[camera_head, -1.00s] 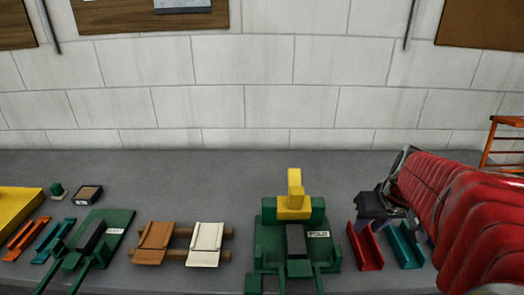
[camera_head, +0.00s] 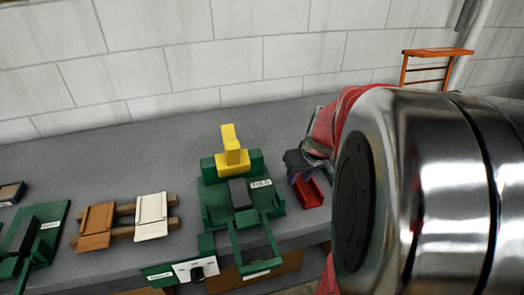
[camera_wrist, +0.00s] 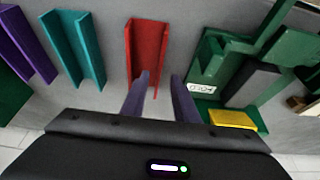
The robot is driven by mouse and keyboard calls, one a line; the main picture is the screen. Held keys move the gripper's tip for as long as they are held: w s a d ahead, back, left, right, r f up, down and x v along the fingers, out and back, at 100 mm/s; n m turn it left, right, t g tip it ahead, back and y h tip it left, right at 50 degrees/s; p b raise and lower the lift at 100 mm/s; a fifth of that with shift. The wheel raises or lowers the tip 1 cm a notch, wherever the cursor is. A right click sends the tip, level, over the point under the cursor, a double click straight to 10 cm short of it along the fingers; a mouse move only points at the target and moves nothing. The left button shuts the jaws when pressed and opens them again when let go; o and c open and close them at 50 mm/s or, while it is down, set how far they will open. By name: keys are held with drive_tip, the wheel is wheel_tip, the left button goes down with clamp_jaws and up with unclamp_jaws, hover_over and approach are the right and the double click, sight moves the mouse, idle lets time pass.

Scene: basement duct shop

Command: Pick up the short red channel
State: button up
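The short red channel (camera_wrist: 146,48) lies on the grey bench, open side up, ahead of my fingertips in the wrist view. In the head view the red channel (camera_head: 309,193) shows partly below my gripper (camera_head: 298,163), right of the green folding fixture. In the wrist view my gripper (camera_wrist: 160,88) is open and empty. Its left finger overlaps the near end of the channel in the picture, and its right finger is off to the channel's right. I cannot tell the height of the fingers above the channel.
A teal channel (camera_wrist: 74,46) and a purple channel (camera_wrist: 27,42) lie left of the red one in the wrist view. The green fixture labelled FOLD (camera_head: 215,197), with a yellow block (camera_head: 231,150), stands close on the other side. Orange and white pieces on wooden bars lie further left.

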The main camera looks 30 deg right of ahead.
sight(297, 183)
drive_tip(key=shift+x, duration=1.7)
drive_tip(key=shift+s+d, duration=0.1)
drive_tip(key=shift+c, duration=0.3)
clamp_jaws()
